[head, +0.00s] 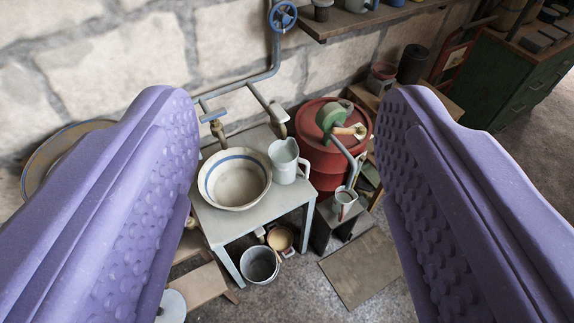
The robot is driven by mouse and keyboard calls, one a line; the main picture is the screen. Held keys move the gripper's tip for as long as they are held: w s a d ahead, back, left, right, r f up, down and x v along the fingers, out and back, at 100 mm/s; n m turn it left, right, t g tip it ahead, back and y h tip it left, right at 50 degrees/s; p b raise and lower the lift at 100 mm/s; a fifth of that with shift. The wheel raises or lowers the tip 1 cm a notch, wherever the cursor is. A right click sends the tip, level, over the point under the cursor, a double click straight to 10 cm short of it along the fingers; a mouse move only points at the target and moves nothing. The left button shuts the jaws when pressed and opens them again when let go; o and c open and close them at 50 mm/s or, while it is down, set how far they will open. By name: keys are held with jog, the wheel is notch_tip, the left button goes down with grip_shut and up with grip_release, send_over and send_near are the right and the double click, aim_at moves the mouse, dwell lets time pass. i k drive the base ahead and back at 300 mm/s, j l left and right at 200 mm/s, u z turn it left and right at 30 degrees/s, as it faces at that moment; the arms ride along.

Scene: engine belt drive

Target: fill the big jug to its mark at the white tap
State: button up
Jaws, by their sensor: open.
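My gripper (290,125) is open, with its two purple padded fingers wide apart at the left and right of the view. Nothing is between the pads. A white jug (285,162) stands upright on a grey table, touching or very close to the right side of a basin; its fill mark cannot be made out. A smaller pale jug (344,203) stands lower right, under the spout of a drum pump. Two taps hang from the wall pipe above the table: a left tap (216,127) and a right tap (277,114). Which is the white one is hard to tell.
A blue-rimmed basin (236,180) fills much of the grey table (222,226). A red drum (322,166) with a green hand pump (332,117) stands close behind the jug. A bucket (260,264) is below the table. A shelf (365,20) juts out above.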

aim_at(277, 111)
jog(key=i+l+u, duration=0.3)
jog(key=i+l, duration=0.45)
jog(key=i, duration=0.2)
jog(key=i+l+u, duration=0.3)
jog(key=i+l, duration=0.6)
